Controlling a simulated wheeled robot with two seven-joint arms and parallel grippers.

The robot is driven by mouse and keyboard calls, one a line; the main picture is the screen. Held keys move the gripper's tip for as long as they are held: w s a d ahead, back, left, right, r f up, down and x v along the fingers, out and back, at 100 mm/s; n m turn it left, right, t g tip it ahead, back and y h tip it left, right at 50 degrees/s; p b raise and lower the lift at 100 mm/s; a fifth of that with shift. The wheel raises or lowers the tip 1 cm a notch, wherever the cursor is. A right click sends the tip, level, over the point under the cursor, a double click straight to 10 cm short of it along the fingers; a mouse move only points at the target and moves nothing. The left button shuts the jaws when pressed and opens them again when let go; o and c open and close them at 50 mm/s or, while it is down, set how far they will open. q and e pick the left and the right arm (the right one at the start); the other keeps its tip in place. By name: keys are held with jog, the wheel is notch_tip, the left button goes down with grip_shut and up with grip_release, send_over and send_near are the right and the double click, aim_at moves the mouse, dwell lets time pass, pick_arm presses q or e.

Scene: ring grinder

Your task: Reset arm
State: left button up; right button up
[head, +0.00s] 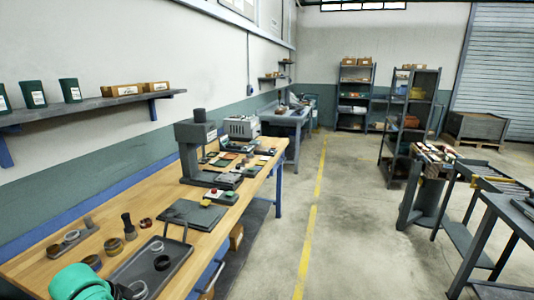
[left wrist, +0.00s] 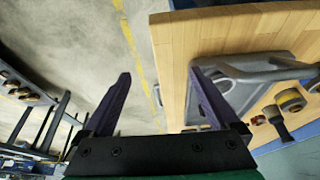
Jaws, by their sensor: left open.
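My left gripper (left wrist: 160,74) is open in the left wrist view, with nothing between its two dark fingers. Floor and the table's edge show beyond the gap. Its right finger overlaps the grey tray (left wrist: 235,98) in the picture; I cannot tell the distance. In the head view, a mint-green part of my left arm (head: 82,283) shows at the bottom left, over the near end of the wooden workbench (head: 55,262). The grey tray (head: 178,262) lies there with a dark ring (head: 162,262) and a metal ring (head: 138,289) in it. My right gripper is not in view.
Several rings and a dark upright tool (head: 129,228) stand beside the tray. A dark flat plate (head: 195,215) and a grey press (head: 195,150) are farther along the bench. A wall shelf (head: 90,107) hangs at left. The floor (head: 345,230) right of the bench is clear.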

pick_arm(q)
jog(key=s+d+f+n, duration=0.1)
jog(key=s+d+f, duration=0.25)
jog(key=s, duration=0.45)
jog(key=s+d+f+n, duration=0.1)
jog(key=s+d+f, duration=0.2)
jog(key=s+d, duration=0.3)
jog(key=s+a+f+g+y, duration=0.1)
jog(key=s+f, duration=0.1)
jog(key=f, duration=1)
jog(key=s+a+f+g, duration=0.1)
jog(key=s+f, duration=0.1)
jog(key=f, duration=1)
jog(key=s+a+f, duration=0.2)
jog(key=s+f, duration=1.2)
jog(key=s, duration=0.2)
jog(key=shift+s+a+f+m+g, duration=0.2)
jog(key=shift+s+a+m+g, duration=0.1)
jog(key=shift+g, duration=0.1)
